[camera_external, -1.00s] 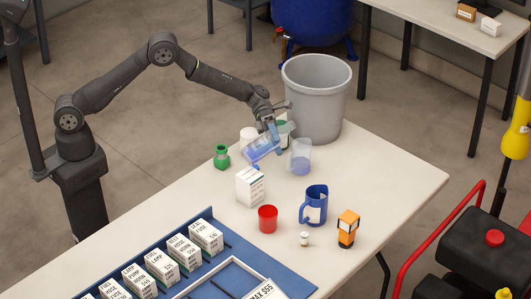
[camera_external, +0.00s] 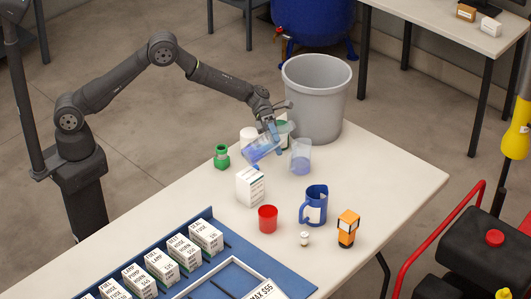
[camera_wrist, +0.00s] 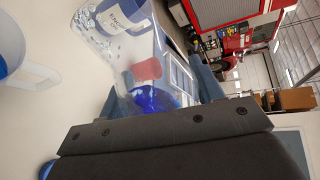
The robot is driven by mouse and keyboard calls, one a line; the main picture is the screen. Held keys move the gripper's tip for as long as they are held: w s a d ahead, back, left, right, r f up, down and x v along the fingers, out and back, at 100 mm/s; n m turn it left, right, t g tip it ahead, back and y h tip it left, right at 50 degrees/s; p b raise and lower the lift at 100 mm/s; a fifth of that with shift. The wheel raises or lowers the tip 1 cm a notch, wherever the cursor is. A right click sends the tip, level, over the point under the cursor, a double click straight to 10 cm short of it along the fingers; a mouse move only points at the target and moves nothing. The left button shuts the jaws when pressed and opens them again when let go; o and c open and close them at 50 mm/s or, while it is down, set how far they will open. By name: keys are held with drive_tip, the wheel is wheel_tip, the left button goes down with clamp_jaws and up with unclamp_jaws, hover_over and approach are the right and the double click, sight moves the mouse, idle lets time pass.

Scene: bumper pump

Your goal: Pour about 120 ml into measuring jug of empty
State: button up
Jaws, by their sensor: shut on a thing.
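My gripper (camera_external: 270,132) is shut on a clear container (camera_external: 261,149) with blue liquid in it. The container is held tilted above the table, left of the clear measuring jug (camera_external: 300,158). The jug stands upright and holds some blue liquid; its level marks cannot be read. In the wrist view the clear container (camera_wrist: 115,45) shows a white label and blue liquid near the jaws (camera_wrist: 165,125). I cannot make out a stream between the two vessels.
A grey bin (camera_external: 317,95) stands behind the jug. Nearby are a green bottle (camera_external: 221,157), white carton (camera_external: 250,187), red cup (camera_external: 267,219), blue mug (camera_external: 314,205) and orange-black item (camera_external: 348,229). Several boxes stand at the blue tray (camera_external: 225,262). The table's right part is clear.

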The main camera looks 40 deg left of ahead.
sight(282, 132)
idle(0.4)
drive_tip(key=shift+r, duration=0.15)
drive_tip(key=shift+r+m+t, duration=0.3)
drive_tip(key=shift+r+m, duration=0.05)
drive_tip(key=shift+m, duration=0.05)
drive_tip(key=shift+w+m+t, duration=0.25)
drive_tip(key=shift+m+t, duration=0.15)
drive_tip(key=shift+m, duration=0.2)
drive_tip(key=shift+w+d+f+m+t, duration=0.15)
drive_tip(key=shift+w+f+m+t, duration=0.45)
drive_tip(key=shift+m, duration=0.2)
drive_tip(key=shift+w+d+f+m+t, duration=0.1)
drive_tip(key=shift+w+f+m+t, duration=0.1)
drive_tip(key=shift+f+m, duration=0.25)
drive_tip(key=shift+w+f+m+t, duration=0.1)
drive_tip(key=shift+f+m+t, duration=0.15)
drive_tip(key=shift+f, duration=0.35)
drive_tip(key=r+m+t, duration=0.2)
drive_tip(key=m, duration=0.1)
drive_tip(key=shift+s+r, duration=0.1)
drive_tip(key=shift+s, duration=0.1)
drive_tip(key=shift+d+r+m+t+h, duration=0.15)
drive_tip(key=shift+r+m+t, duration=0.3)
drive_tip(key=shift+r, duration=1.05)
drive_tip(key=shift+a+r+m+t+h, duration=0.1)
drive_tip(key=shift+r+m+t+h, duration=0.35)
drive_tip(key=shift+r, duration=1)
